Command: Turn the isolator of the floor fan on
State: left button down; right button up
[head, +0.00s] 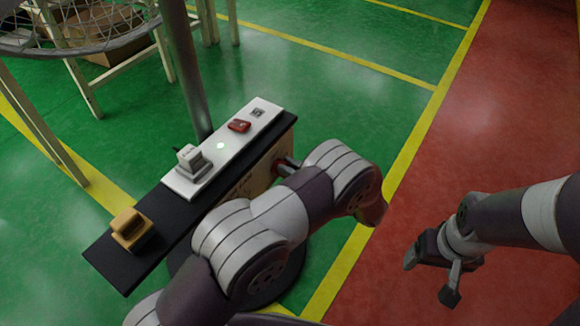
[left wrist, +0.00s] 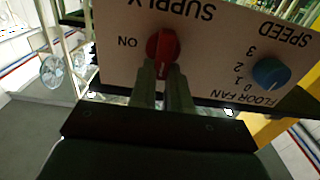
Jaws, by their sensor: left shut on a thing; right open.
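The red isolator knob (left wrist: 163,47) is on a pale panel (left wrist: 215,45) marked SUPPLY, which appears upside down in the left wrist view. The word ON is printed to the left of the knob; no OFF mark is readable. The knob's grip bar looks roughly upright in that view. My left gripper (left wrist: 163,78) is shut on the knob, one finger on each side. My right gripper (head: 431,277) is open and empty over the red floor.
A blue speed knob (left wrist: 270,73) marked FLOOR FAN sits beside the red one. A metal pole (head: 186,75) rises behind.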

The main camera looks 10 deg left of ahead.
pick_arm(q)
jog(key=m+p, duration=0.2)
jog(key=m, duration=0.1)
jog(key=w+m+p, duration=0.1)
jog(key=m+p, duration=0.2)
jog(key=m, duration=0.1)
jog(key=shift+d+f+p, duration=0.1)
jog(key=shift+d+p, duration=0.1)
jog(key=shift+p, duration=0.1)
jog(key=shift+w+d+f+m+p, duration=0.15)
jog(key=shift+f+m, duration=0.15)
jog(key=shift+m, duration=1.5)
jog(key=shift+w+a+f+m+p, duration=0.15)
jog(key=shift+f+m, duration=0.1)
jog(key=shift+m, duration=1.55)
jog(key=shift+w+d+f+m+p, duration=0.15)
jog(key=shift+f+m, duration=0.15)
jog(key=shift+m, duration=1.5)
jog(key=shift+s, duration=0.1)
